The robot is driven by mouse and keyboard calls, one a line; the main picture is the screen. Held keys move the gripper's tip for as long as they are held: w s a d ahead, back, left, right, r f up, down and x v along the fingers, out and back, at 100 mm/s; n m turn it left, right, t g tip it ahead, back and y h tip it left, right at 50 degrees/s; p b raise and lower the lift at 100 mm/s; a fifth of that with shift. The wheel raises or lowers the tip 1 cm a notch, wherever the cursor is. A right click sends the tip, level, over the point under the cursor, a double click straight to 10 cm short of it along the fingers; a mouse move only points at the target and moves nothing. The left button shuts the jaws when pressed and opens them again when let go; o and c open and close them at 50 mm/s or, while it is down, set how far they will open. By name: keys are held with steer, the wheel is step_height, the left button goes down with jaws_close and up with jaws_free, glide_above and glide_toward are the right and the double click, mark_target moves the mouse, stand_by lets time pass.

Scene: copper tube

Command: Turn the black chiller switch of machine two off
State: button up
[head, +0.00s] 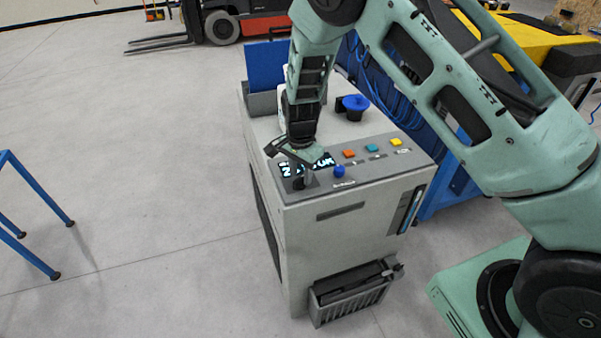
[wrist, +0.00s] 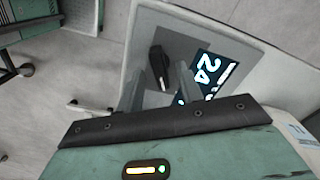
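The black chiller switch (wrist: 158,62) is a small dark knob with a white mark, on a grey plate beside the lit display (wrist: 208,72). My gripper points down over that corner. In the wrist view its two grey fingers stand apart with the switch seen between and just beyond them; whether they touch it I cannot tell. Nothing is held. No machine number is readable.
The white machine cabinet (head: 345,240) also has a blue knob (head: 339,171) and orange (head: 349,153), teal (head: 372,147) and yellow (head: 396,142) buttons. A blue cup-like part (head: 355,103) stands behind. A blue frame (head: 30,215) is far left; the floor between is clear.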

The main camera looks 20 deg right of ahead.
steer(key=shift+f, duration=0.85)
steer(key=shift+c, duration=0.3)
jaws_close()
steer(key=shift+n, duration=0.4)
steer(key=n+b, duration=0.3)
steer(key=n, duration=0.1)
steer(key=shift+n, duration=0.3)
steer(key=n+b, duration=0.2)
steer(key=n, duration=0.4)
steer(key=shift+r+n, duration=0.1)
steer(key=shift+n, duration=0.3)
